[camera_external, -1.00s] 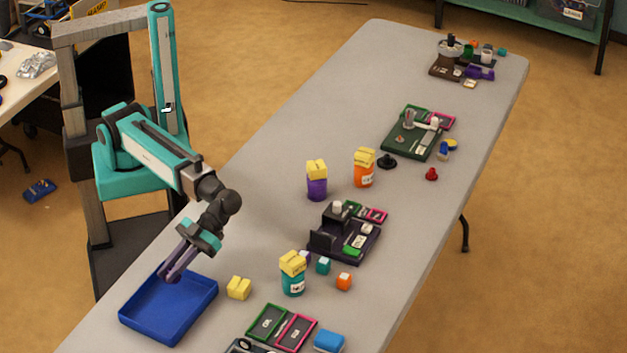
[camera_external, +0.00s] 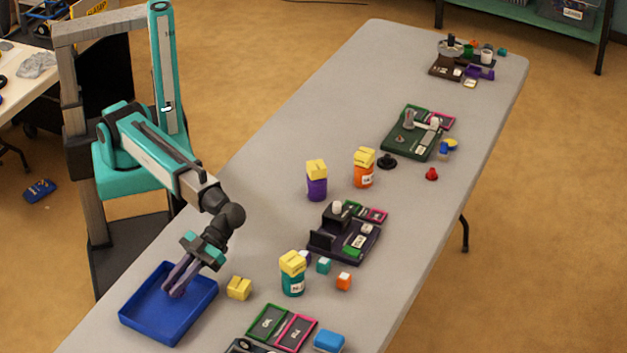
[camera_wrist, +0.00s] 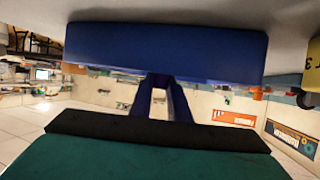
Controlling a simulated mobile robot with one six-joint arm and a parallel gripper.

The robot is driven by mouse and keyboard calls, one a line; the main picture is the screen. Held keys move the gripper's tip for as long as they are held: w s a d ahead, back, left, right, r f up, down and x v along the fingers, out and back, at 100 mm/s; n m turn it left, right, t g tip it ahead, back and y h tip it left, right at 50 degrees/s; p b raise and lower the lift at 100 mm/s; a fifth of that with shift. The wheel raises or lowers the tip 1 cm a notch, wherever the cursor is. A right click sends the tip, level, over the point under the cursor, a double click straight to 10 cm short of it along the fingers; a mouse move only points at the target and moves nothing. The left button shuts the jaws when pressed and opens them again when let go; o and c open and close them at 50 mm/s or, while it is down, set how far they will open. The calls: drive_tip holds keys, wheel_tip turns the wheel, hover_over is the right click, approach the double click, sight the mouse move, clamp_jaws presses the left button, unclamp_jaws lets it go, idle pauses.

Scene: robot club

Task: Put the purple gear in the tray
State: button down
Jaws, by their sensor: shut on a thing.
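The blue tray (camera_external: 143,321) lies on the near left part of the long table; its inside looks empty apart from my fingers over it. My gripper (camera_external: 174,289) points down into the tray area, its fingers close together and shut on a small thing. I take this to be the purple gear; its shape is hidden between the fingertips and cannot be made out. In the wrist view, the tray (camera_wrist: 165,50) spans the top of the picture, and my fingers (camera_wrist: 160,82) reach toward it. Whether the held thing touches the tray floor I cannot tell.
A yellow block (camera_external: 239,288) stands just right of the tray. A teal jar with a yellow lid (camera_external: 292,276) is farther right. Green and pink framed panels (camera_external: 281,326) lie in front. A dark purple board (camera_external: 344,243) is behind. The table left of the purple jar (camera_external: 317,185) is clear.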

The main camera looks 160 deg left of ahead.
drive_tip(key=shift+f, duration=0.85)
drive_tip(key=shift+f, duration=0.15)
drive_tip(key=c, duration=1.7)
unclamp_jaws()
drive_tip(key=shift+r, duration=0.2)
drive_tip(key=v, duration=1.2)
drive_tip(key=shift+b, duration=0.3)
